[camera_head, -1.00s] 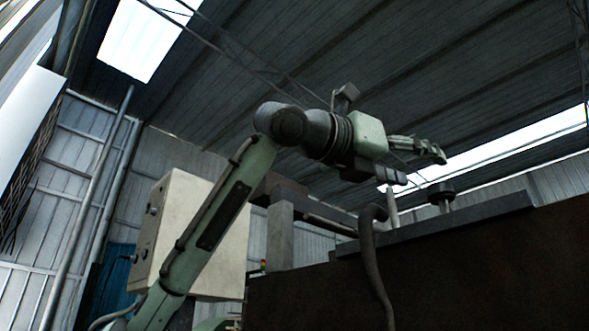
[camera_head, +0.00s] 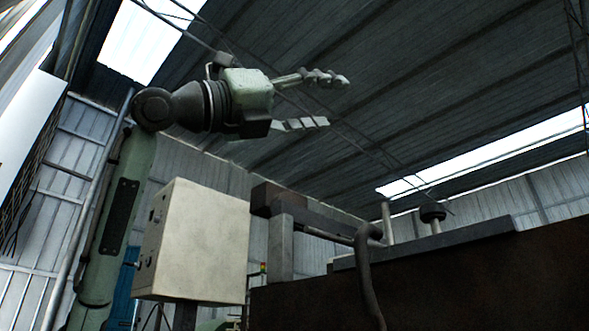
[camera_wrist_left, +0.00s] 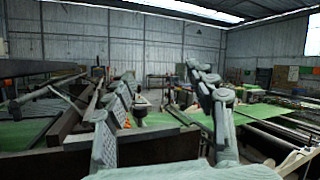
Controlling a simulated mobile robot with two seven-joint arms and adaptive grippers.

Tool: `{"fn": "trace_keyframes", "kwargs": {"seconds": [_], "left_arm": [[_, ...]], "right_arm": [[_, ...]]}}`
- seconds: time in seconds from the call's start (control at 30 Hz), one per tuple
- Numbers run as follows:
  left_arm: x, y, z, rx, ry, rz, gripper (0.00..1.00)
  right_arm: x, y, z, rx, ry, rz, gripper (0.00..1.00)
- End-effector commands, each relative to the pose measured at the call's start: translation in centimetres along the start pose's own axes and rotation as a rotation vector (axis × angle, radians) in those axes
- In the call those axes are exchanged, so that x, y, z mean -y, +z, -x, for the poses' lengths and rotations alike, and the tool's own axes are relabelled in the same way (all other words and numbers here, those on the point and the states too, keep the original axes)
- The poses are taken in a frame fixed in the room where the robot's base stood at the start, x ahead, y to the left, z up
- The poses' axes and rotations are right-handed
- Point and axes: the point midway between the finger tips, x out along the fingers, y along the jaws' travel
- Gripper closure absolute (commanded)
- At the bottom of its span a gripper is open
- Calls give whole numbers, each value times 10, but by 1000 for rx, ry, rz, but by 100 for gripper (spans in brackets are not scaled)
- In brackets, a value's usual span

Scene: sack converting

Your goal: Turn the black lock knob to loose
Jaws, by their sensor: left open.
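The black lock knob (camera_head: 432,212) is a dark round cap on a short pale stem. It stands upright above the dark flat bar at the right in the head view. My left gripper (camera_head: 335,101) is open and empty, high and to the left of the knob, with clear air between them. Its two fingers point right, one above the other. In the left wrist view its fingers (camera_wrist_left: 160,78) frame the hall ahead, and a small dark round shape low between them may be the knob. My right gripper is not in view.
A flat dark bar (camera_head: 465,236) lies on a big brown machine body (camera_head: 470,285). A curved dark pipe (camera_head: 366,275) and a thin pale post (camera_head: 387,222) stand left of the knob. A cream control box (camera_head: 205,240) is near my left arm.

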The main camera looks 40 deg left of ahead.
Motion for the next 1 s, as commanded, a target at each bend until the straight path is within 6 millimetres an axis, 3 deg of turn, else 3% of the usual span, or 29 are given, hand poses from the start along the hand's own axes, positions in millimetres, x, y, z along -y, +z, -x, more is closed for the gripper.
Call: {"fn": "trace_keyframes", "kwargs": {"seconds": [0.33,0.9,1.0], "left_arm": [[8,26,29,66,-43,49,44],[9,28,32,73,-48,54,42],[6,38,31,112,-52,72,42]], "right_arm": [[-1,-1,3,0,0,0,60],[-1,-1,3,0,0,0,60],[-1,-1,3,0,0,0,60]]}}
